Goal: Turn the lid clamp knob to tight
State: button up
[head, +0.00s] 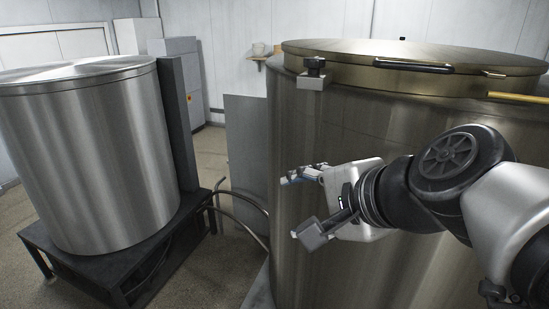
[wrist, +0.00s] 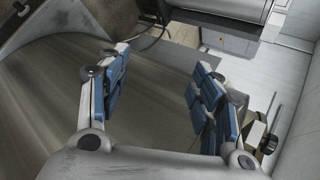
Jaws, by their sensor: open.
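The lid clamp knob (head: 314,66) is small and black. It stands on a pale metal clamp block (head: 311,82) at the front left rim of the large tank's lid (head: 425,55). My gripper (head: 290,208) is open and empty in front of the large tank's wall, well below the knob and apart from it. Its fingers point left in the head view. In the wrist view my gripper (wrist: 160,65) shows blue finger pads wide apart with nothing between them. A dark round part at the lower right of that view may be the knob; I cannot be sure.
The large brassy tank (head: 315,150) stands close to my arm. Its lid has a black handle (head: 413,66) and a yellow bar (head: 518,98) lies near the rim. A steel tank (head: 90,150) on a dark stand is at the left, with hoses (head: 240,215) between the tanks.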

jog(key=shift+s+d+f+n+g, duration=0.1)
jog(key=shift+s+f+n+g, duration=0.4)
jog(key=shift+f+n, duration=0.45)
jog(key=shift+f, duration=0.1)
